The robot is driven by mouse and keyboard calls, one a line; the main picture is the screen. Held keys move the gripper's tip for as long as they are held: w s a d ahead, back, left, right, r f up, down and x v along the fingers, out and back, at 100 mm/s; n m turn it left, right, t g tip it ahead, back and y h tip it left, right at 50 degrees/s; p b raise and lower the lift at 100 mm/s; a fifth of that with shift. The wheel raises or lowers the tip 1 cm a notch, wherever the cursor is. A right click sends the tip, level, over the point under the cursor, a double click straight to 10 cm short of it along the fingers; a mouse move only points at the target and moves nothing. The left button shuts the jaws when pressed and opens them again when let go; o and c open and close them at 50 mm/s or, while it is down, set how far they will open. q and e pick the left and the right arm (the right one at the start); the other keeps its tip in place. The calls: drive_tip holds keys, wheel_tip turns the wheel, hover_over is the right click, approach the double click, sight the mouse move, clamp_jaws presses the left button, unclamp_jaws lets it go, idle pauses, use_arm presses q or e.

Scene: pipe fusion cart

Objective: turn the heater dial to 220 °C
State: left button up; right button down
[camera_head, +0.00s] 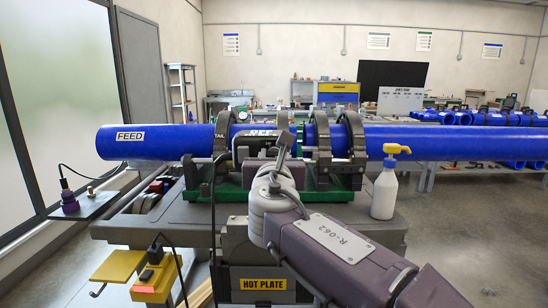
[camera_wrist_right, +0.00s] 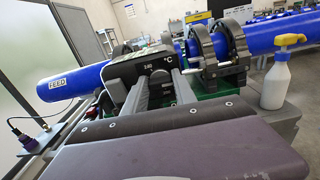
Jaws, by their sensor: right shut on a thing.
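The heater (camera_head: 254,138) is a dark box standing between the pipe clamps, partly covered by my right arm. In the right wrist view the heater's face (camera_wrist_right: 150,66) shows the printed marks "240" and "°C". My right gripper (camera_head: 283,152) is at the heater's front. In the right wrist view its two fingers (camera_wrist_right: 161,84) reach up to the face just below the marks, shut on the dial. My left gripper is in neither view.
Blue pipes (camera_head: 160,141) lie in dark clamps (camera_head: 352,140) on the cart. A white spray bottle (camera_head: 385,190) with a yellow head stands right of my arm. A yellow control box (camera_head: 155,277) and cables are at lower left. A small shelf (camera_head: 93,205) holds a purple plug.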

drive_tip(key=shift+f+m+b, duration=0.2)
drive_tip(key=shift+m+b, duration=2.65)
drive_tip(key=shift+m, duration=5)
drive_tip(key=shift+f+m+b, duration=0.2)
drive_tip(key=shift+m+b, duration=2.65)
drive_tip(key=shift+m, duration=5)
